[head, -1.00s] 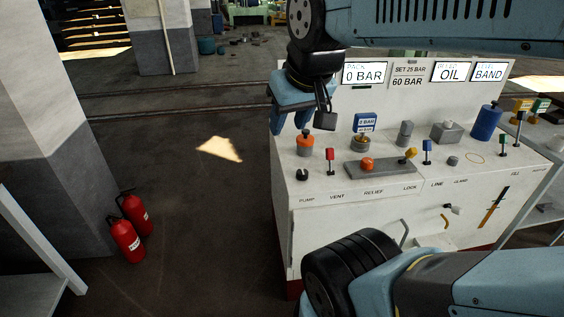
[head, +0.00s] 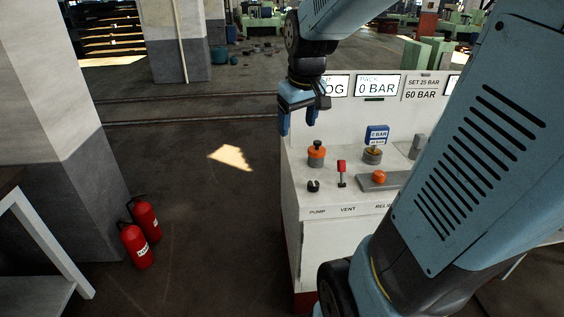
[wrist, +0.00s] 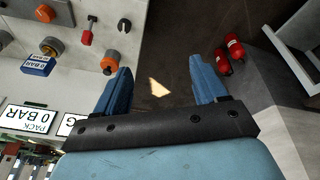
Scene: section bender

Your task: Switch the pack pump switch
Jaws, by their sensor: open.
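The pump switch is a small black knob (head: 313,186) above the PUMP label, at the left front of the white console (head: 345,235). It shows at the top of the wrist view (wrist: 124,25). My gripper (head: 297,120) is open and empty, with its blue fingers pointing down at the console's back left corner, above and behind the switch. In the wrist view, the gripper (wrist: 158,66) has bare floor between its fingers. An orange-topped grey cylinder (head: 316,154) stands between gripper and switch; in the wrist view it (wrist: 110,62) appears near one fingertip.
A red lever (head: 341,170) stands right of the switch. A display (head: 378,85) reads PACK 0 BAR. My arm hides the console's right part. Two red fire extinguishers (head: 137,245) stand on the floor by a pillar (head: 75,180). Floor left of the console is clear.

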